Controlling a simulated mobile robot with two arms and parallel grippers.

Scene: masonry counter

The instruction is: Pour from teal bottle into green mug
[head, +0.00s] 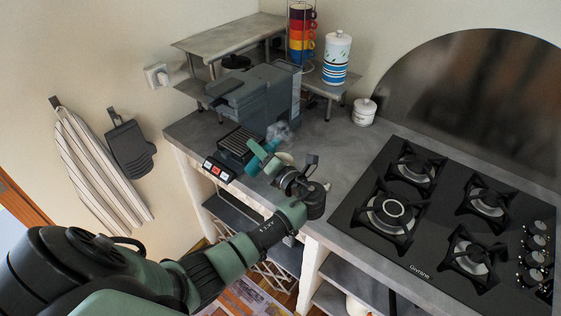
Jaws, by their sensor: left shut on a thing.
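My left gripper (287,174) reaches over the front edge of the grey counter, left of the hob. It is shut on the teal bottle (261,155), which is tilted and partly hidden behind the gripper's dark parts. A small pale rounded thing (285,158) shows just behind the gripper; I cannot tell what it is. I cannot clearly make out a green mug; the gripper and bottle cover part of this spot. My right gripper is not in view.
A black gas hob (405,235) lies to the right. Stacked coloured cups (301,38), a striped canister (336,60) and a white jar (364,112) stand behind.

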